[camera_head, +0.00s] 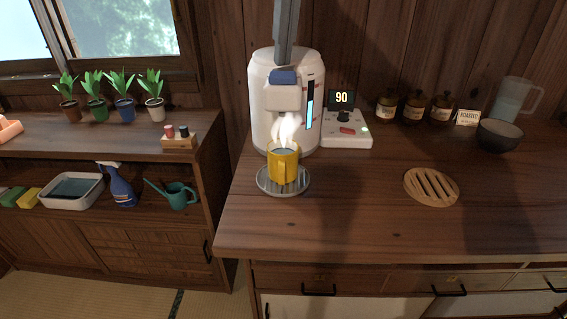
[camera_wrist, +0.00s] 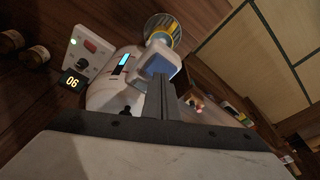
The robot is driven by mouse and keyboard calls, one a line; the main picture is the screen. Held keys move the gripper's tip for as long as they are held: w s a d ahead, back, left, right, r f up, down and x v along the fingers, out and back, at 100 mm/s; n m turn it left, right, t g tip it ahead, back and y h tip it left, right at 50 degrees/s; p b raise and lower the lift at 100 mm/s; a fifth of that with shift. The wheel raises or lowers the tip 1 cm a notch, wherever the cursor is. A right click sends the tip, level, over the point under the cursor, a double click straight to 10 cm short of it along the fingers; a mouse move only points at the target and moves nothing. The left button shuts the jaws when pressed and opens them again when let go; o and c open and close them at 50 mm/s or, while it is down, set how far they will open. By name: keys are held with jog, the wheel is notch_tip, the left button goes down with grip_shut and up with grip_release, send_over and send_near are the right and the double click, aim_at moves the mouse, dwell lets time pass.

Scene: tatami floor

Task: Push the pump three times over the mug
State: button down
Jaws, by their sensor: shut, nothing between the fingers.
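The white pump dispenser (camera_head: 262,100) stands on the counter with a blue cap (camera_head: 283,77) on top and a blue level strip on its front. The yellow mug (camera_head: 283,167) stands upright on a round grey drip tray (camera_head: 264,184) below the spout, with steam above it. My gripper (camera_head: 284,62) comes down from above, shut and empty, with its tips right at the blue cap. In the wrist view the gripper (camera_wrist: 162,82) lies over the near edge of the blue cap (camera_wrist: 158,63). I cannot tell whether it touches. The mug (camera_wrist: 164,33) is partly hidden there.
A control box (camera_head: 347,141) with a display reading 90 stands right of the dispenser. Several brown jars (camera_head: 414,107), a dark bowl (camera_head: 499,135) and a round wooden trivet (camera_head: 431,187) are further right. The front of the counter is clear.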

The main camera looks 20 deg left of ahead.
notch_tip(320, 180, up, 6)
jog(key=shift+f, duration=0.15)
dwell(0.5)
jog(key=shift+d, duration=0.1)
